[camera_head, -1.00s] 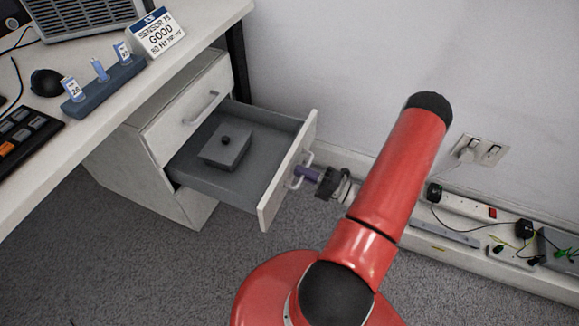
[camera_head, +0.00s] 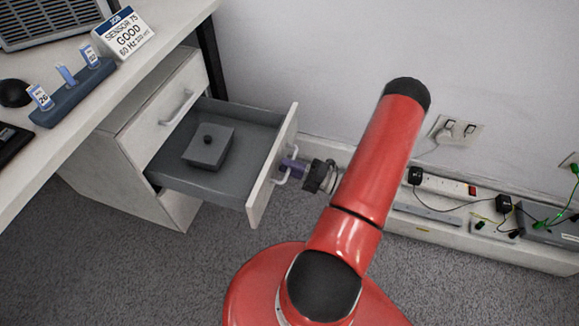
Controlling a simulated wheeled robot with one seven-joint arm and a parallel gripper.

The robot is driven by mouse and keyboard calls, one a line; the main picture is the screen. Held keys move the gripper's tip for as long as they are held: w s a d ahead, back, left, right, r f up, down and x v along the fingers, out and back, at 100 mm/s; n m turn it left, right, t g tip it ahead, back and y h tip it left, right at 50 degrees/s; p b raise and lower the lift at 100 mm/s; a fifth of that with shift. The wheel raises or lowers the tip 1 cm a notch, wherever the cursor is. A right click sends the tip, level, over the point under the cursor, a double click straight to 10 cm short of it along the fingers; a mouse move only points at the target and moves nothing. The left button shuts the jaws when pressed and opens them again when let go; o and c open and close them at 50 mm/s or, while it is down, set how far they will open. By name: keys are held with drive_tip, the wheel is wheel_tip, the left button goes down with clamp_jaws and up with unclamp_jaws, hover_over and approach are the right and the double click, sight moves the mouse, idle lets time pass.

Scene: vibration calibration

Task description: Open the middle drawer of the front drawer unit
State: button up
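The drawer unit (camera_head: 128,137) is a white cabinet under the desk. Its middle drawer (camera_head: 174,181) stands pulled well out, with grey inner walls and a white front (camera_head: 270,165). A grey lidded box with a dark knob (camera_head: 208,149) lies inside it. The closed drawer above has a bar handle (camera_head: 177,107).
The desk (camera_head: 160,60) carries a sign (camera_head: 124,32), a blue holder with small tagged pieces (camera_head: 75,93) and a black mouse (camera_head: 14,93). A wall ledge with a power strip and cables (camera_head: 440,187) lies right of my arm. Carpet in front of the drawer is clear.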

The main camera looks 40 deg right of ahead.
drive_tip(key=v, duration=0.7)
drive_tip(key=shift+s+d+b, duration=0.2)
drive_tip(key=shift+s+b, duration=0.1)
drive_tip(key=shift+b, duration=0.1)
drive_tip(key=shift+f, duration=0.1)
